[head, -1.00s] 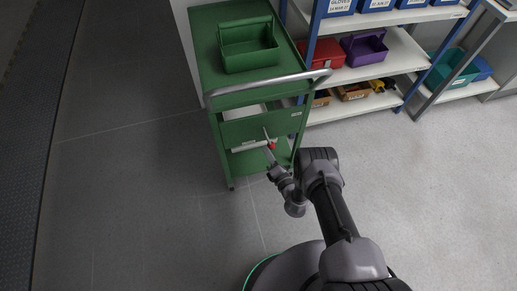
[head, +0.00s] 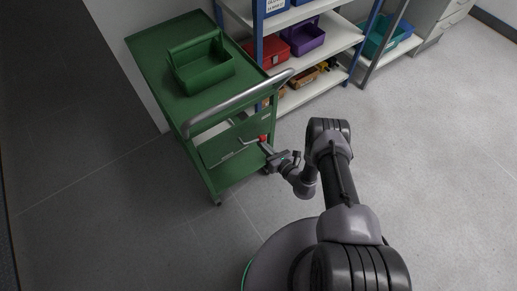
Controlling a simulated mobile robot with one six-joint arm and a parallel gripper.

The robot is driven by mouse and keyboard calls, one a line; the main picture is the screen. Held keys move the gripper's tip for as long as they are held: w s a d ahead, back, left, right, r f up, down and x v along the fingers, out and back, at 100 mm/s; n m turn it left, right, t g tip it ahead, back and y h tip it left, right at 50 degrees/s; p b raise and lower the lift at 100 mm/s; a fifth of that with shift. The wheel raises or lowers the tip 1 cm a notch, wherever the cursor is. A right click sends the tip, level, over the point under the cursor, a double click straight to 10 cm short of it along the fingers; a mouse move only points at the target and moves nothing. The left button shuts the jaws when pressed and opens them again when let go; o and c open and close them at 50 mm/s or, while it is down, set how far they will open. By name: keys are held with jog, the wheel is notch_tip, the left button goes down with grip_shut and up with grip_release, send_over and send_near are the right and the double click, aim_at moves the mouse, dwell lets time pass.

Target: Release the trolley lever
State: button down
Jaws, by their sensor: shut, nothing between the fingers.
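The green trolley (head: 150,48) stands left of centre, with a silver push handle (head: 235,103) across its near end. Below the handle, a thin silver lever (head: 242,146) with a red end (head: 263,138) shows against the green end panel. My gripper (head: 266,148) is right beside the red end, at the trolley's right side. It is small in the view, and I cannot tell whether it touches the lever. It is shut with nothing held. The lever's mount is hard to make out.
A green open caddy (head: 203,68) sits on the trolley top. Behind it is a shelf unit (head: 325,42) with a red box (head: 301,37), a purple bin (head: 308,40) and several other bins. The grey floor (head: 440,190) to the right is clear.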

aim_at(265, 139)
jog(key=r+n, duration=0.1)
jog(key=r+n+p, duration=0.1)
jog(key=d, duration=0.1)
jog(key=shift+w+r+n+h, duration=0.35)
jog(key=shift+r+n+h, duration=0.05)
jog(key=shift+w+d+r+p, duration=0.1)
jog(key=shift+r+p, duration=0.25)
jog(key=shift+p, duration=0.05)
jog(key=shift+w+r, duration=0.1)
jog(key=shift+r, duration=0.05)
